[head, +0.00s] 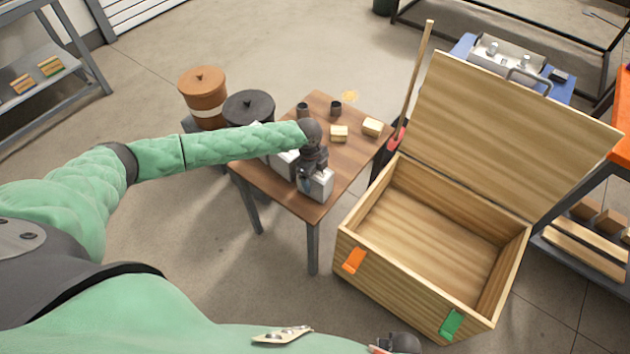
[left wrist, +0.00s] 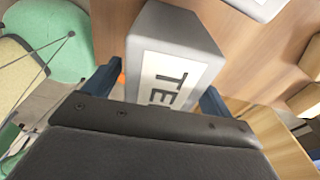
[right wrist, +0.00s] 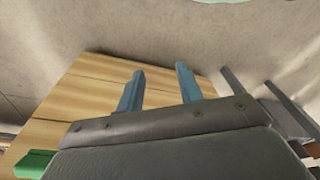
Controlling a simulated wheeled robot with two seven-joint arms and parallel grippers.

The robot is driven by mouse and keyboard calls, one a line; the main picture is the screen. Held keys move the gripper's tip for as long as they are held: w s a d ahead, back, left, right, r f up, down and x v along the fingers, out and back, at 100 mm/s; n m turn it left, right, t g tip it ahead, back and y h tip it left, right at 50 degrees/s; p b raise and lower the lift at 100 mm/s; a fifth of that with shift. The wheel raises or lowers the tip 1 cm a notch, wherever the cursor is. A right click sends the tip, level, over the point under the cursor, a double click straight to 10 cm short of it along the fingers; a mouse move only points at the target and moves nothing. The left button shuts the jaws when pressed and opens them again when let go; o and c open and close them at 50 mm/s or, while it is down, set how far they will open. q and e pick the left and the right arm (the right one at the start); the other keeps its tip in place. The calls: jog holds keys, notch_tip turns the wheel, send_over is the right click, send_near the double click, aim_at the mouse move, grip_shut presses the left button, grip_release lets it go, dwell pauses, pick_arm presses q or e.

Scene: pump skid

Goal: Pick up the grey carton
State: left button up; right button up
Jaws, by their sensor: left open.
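A grey carton (head: 319,187) stands near the front edge of the small wooden table (head: 262,180). My left gripper (head: 309,178) is over it. In the left wrist view the carton (left wrist: 178,55) shows a white label with black letters, partly hidden by the gripper body. The left gripper's (left wrist: 160,85) blue fingers are open, one on each side of the carton; I cannot tell whether they touch it. More grey cartons (head: 284,162) stand behind it, partly hidden by my left arm. My right gripper (right wrist: 158,85) is open and empty beside the wooden box.
An open wooden box (head: 440,230) with a raised lid stands right of the table. An orange bin (head: 203,95) and a black bin (head: 249,105) stand behind.

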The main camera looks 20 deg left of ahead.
pick_arm(q)
jog(key=c, duration=1.4)
jog(key=shift+r, duration=0.15)
